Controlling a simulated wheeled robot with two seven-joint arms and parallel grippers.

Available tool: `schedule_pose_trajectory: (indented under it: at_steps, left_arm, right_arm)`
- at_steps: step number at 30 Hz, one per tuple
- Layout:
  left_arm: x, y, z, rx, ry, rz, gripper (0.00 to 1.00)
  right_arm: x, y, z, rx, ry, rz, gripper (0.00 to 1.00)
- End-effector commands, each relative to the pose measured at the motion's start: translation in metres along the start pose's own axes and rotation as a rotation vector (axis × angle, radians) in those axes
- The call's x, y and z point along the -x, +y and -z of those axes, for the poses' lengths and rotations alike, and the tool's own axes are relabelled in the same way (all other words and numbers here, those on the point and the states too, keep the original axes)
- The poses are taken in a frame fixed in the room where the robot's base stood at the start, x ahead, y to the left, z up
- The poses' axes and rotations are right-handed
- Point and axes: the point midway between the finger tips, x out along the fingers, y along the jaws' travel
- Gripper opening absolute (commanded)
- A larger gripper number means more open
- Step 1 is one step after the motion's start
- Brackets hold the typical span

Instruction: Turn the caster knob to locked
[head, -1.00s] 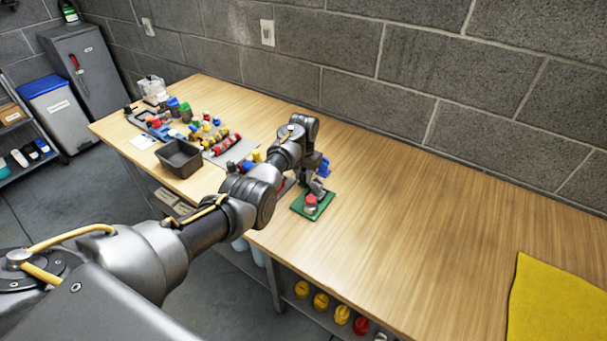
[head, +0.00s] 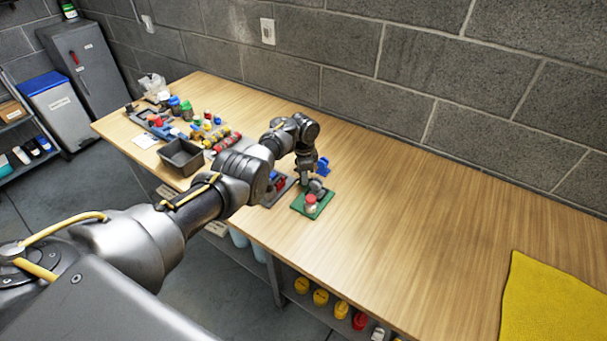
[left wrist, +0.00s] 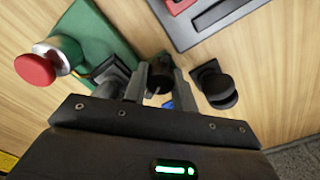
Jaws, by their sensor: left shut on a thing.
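In the left wrist view my left gripper (left wrist: 160,88) is shut on a dark round knob (left wrist: 160,70), which sits between its two grey fingers beside a green plate (left wrist: 92,30). I cannot read any lock marking on it. The plate carries a red mushroom button (left wrist: 36,69) on a pale collar. In the head view my left gripper (head: 304,178) is low over the bench by the green plate (head: 297,207) with its red button (head: 311,199). The knob is too small to make out there. My right gripper is not in view.
A second black knob (left wrist: 219,88) stands close to the right finger, near a grey tray (left wrist: 185,38). Small coloured parts and a dark bin (head: 181,157) crowd the bench's left. The bench's right is clear up to a yellow cloth (head: 555,300).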

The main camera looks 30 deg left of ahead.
Motion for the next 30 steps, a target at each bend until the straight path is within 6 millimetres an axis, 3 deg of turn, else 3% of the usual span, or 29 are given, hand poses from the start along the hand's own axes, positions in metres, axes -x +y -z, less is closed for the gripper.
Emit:
schedule_pose_trajectory:
  at_steps: [15, 30]
  left_arm:
    - [-0.002, 0.0, 0.0, -0.433, 0.002, 0.0, 0.04]
    - [-0.001, 0.001, 0.001, -0.601, 0.002, -0.001, 0.04]
  right_arm:
    - [-0.015, -0.001, -0.001, 0.0, 0.001, 0.001, 0.36]
    - [-0.021, -0.001, -0.001, 0.0, 0.001, 0.001, 0.36]
